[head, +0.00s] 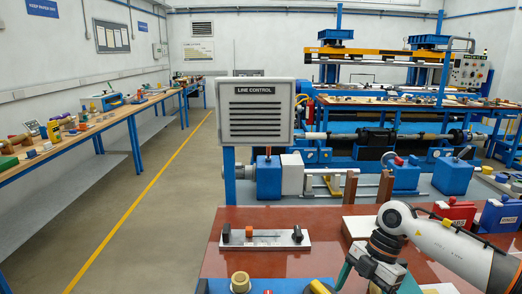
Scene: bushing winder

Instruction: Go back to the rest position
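My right arm comes in from the lower right, white with a dark wrist. Its gripper (366,272) hangs low over the front of the red-brown table (270,218). Its fingers are partly cut off by the bottom edge of the picture, so I cannot tell whether they are open or hold anything. My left gripper is not in view.
A grey plate with black knobs (265,237) lies on the table. A tan ring (240,282) and a yellow piece (319,287) are at the front. Red (454,212) and blue (500,215) blocks stand right. A line control cabinet (255,111) rises behind. The left aisle is clear.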

